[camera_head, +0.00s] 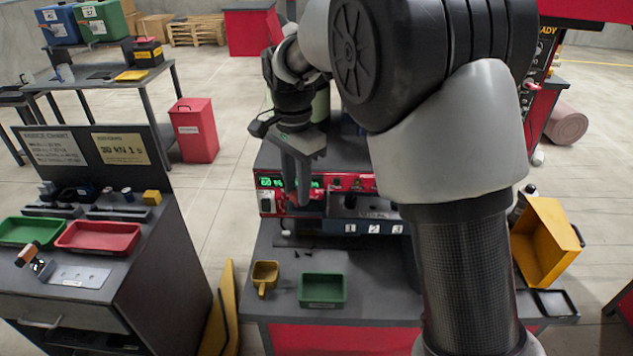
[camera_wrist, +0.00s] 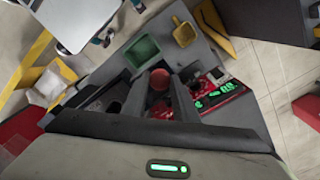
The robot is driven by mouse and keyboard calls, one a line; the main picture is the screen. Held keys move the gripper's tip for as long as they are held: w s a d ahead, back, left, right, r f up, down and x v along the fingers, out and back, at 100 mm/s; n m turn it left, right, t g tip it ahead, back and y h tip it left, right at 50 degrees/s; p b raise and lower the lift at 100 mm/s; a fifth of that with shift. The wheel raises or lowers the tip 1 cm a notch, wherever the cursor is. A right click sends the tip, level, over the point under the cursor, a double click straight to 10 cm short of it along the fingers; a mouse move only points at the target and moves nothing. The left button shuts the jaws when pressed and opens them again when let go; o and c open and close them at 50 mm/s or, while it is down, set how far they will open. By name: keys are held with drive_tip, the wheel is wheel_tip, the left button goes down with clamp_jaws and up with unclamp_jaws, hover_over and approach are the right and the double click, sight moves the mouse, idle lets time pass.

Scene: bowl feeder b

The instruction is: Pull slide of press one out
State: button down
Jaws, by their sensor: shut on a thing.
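The press (camera_head: 345,184) stands on the grey bench, with a red front panel and lit green displays. My gripper (camera_head: 303,196) points down in front of the left part of this panel. In the wrist view, a round red knob (camera_wrist: 160,79) shows at the fingertips of my gripper (camera_wrist: 168,88), which is shut on it. The red panel with green digits (camera_wrist: 217,92) lies just right of the fingers. The slide itself is mostly hidden behind the fingers, so I cannot tell how far out it stands.
A yellow scoop (camera_head: 265,275) and a green tray (camera_head: 322,289) lie on the bench front. Labels 1, 2, 3 (camera_head: 374,228) mark a block at right, partly behind my arm. A side table with a red tray (camera_head: 98,238) stands left. A yellow bin (camera_head: 545,243) is at right.

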drive_tip(key=a+p, duration=0.1)
drive_tip(key=a, duration=0.4)
drive_tip(key=shift+w+a+r, duration=0.1)
drive_tip(key=shift+a, duration=0.05)
drive_tip(key=c, duration=1.4)
unclamp_jaws()
drive_tip(key=shift+a, duration=0.1)
wheel_tip(320, 180, up, 17)
drive_tip(key=shift+r+p, duration=0.15)
drive_tip(key=shift+p, duration=0.2)
